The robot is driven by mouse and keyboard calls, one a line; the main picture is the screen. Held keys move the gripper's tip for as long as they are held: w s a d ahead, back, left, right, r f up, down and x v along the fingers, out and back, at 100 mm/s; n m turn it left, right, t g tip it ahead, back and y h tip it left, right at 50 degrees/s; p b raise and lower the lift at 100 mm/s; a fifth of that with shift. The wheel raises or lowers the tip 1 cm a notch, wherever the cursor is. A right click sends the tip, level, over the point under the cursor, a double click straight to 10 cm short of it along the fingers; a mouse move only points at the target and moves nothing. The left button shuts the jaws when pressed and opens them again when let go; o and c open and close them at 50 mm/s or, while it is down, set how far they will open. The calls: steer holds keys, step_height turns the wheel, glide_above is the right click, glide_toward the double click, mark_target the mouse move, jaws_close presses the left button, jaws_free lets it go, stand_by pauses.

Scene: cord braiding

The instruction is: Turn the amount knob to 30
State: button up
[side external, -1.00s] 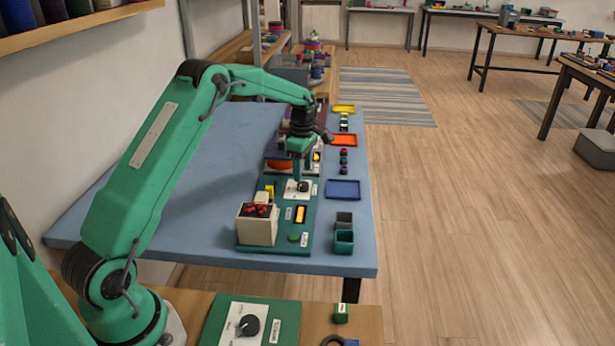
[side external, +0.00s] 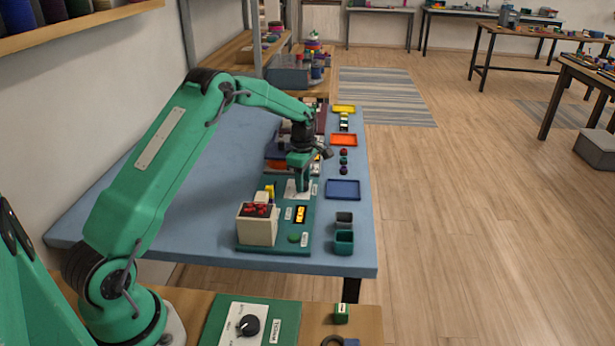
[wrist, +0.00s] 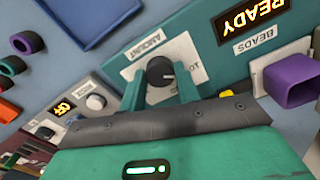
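The amount knob (wrist: 160,72) is a round black dial with a pale pointer mark. It sits on a white plate (wrist: 186,54) marked AMOUNT, and the pointer faces right in the wrist view. My gripper (wrist: 160,82) is down at the knob, with one green finger on each side of it. The fingers look slightly apart from the knob; contact is hard to see. In the side view my gripper (side external: 303,187) hides the knob and part of its plate. The lower print on the plate is partly hidden by a finger.
An orange display (wrist: 252,14) reads READY beside the knob plate. A blue tray (side external: 343,189) lies right of the green panel (side external: 270,243), with two small bins (side external: 343,240) nearer the front.

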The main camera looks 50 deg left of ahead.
steer(key=shift+m, duration=0.3)
steer(key=m, duration=0.6)
steer(key=shift+m, duration=0.3)
steer(key=m, duration=0.6)
steer(key=shift+r, duration=0.1)
steer(key=m, duration=0.5)
steer(key=shift+m, duration=0.4)
steer(key=m, duration=0.5)
steer(key=o, duration=1)
